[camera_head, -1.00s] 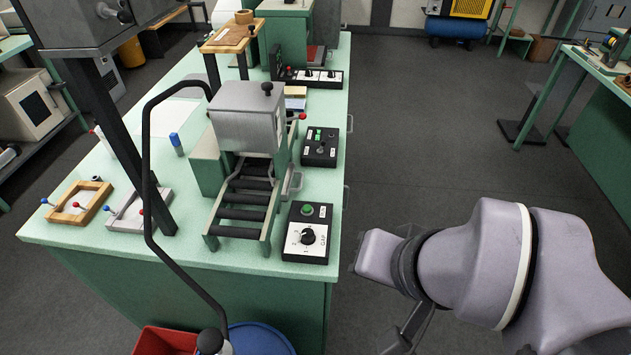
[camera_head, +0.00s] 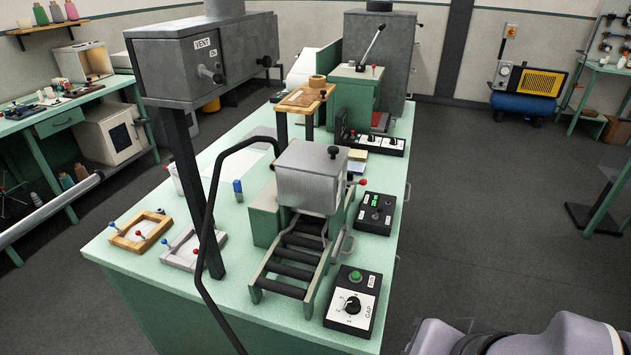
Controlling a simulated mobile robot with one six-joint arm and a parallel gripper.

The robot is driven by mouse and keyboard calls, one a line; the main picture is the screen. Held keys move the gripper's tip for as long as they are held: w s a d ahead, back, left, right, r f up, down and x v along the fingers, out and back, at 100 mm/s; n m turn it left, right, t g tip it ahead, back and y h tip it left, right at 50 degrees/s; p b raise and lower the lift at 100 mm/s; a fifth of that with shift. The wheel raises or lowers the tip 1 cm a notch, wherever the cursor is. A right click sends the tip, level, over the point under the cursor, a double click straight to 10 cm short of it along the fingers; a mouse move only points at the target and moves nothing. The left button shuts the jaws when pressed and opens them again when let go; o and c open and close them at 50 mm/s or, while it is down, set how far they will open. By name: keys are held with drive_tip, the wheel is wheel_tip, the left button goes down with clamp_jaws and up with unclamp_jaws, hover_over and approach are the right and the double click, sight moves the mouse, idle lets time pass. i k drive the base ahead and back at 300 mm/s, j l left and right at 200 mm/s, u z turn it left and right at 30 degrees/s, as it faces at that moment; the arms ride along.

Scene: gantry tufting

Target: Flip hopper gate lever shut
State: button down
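Nothing in view is labelled as the hopper gate. A grey box (camera_head: 312,178) with a black knob on its lid stands over a roller bed on the green bench. A red-tipped lever (camera_head: 361,182) sticks out at its right side, roughly level. A long lever (camera_head: 372,43) tilts up to the right on a green machine behind. Part of my arm shows at the bottom right; my gripper is outside the picture.
A bent black rod (camera_head: 207,237) crosses in front of the bench. The GAP dial box (camera_head: 352,302) and a switch box (camera_head: 375,213) sit along the bench's right side. Two small frames (camera_head: 139,232) with ball-tipped pins lie at left. The floor (camera_head: 480,215) right of the bench is clear.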

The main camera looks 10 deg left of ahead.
sight(363, 181)
drive_tip(key=i+l+u, duration=0.3)
drive_tip(key=i+l, duration=0.4)
drive_tip(key=i, duration=0.05)
